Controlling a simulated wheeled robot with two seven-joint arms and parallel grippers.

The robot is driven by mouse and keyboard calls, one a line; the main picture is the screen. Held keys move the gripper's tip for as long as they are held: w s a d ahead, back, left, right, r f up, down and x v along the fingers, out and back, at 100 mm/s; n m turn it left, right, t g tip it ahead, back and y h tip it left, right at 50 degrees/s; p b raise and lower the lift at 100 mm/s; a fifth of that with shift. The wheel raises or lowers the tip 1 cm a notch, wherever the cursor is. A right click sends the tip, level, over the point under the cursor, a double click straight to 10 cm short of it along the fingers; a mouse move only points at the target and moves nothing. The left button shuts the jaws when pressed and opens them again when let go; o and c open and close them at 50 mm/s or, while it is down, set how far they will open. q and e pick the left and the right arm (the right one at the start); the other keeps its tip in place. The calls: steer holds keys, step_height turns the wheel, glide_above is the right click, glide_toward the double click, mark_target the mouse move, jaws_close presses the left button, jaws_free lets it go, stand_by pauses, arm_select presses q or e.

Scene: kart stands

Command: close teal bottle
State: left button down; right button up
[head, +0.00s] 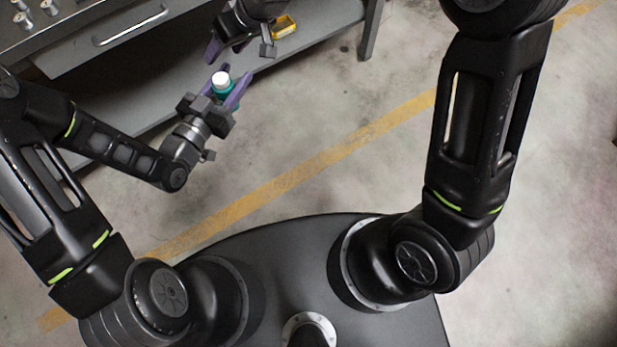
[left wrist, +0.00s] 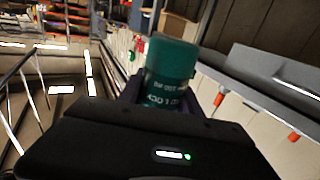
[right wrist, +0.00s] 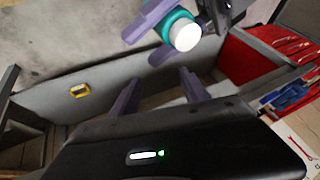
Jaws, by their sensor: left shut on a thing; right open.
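The teal bottle (head: 219,92) is held in my left gripper (head: 227,88), between its purple fingers. Its round white top (head: 221,78) looks like a cap; I cannot tell how tightly it sits. In the left wrist view the teal bottle (left wrist: 170,72) shows printed lettering. In the right wrist view the bottle (right wrist: 165,24) and its white top (right wrist: 186,36) are above and beyond my right gripper's fingers (right wrist: 160,95). My right gripper (head: 226,48) is open and empty, close to the bottle but apart from it.
A grey workbench with a drawer (head: 130,25) and lower shelf (head: 310,28) stands at the upper left. A yellow box (head: 284,26) lies on the shelf; it also shows in the right wrist view (right wrist: 79,90). Several metallic cylinders (head: 48,7) stand on the bench. The floor to the right is clear.

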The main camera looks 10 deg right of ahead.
steer(key=w+d+f+m+t, duration=0.1)
steer(key=d+f+m+t, duration=0.1)
steer(key=d+f+m, duration=0.4)
steer(key=s+d+f+g+h, duration=0.15)
steer(key=s+d+f, duration=0.35)
steer(key=f, duration=0.5)
steer(key=s+f+g, duration=0.1)
steer(key=s+f, duration=0.5)
steer(key=s, duration=0.5)
steer(key=s+f+g, duration=0.2)
steer(key=s+f, duration=0.5)
steer(key=s, duration=0.4)
steer(key=shift+s+d+f+m, duration=0.15)
steer(key=shift+s+d+m, duration=0.1)
steer(key=shift+m, duration=0.15)
steer(key=shift+w, duration=0.1)
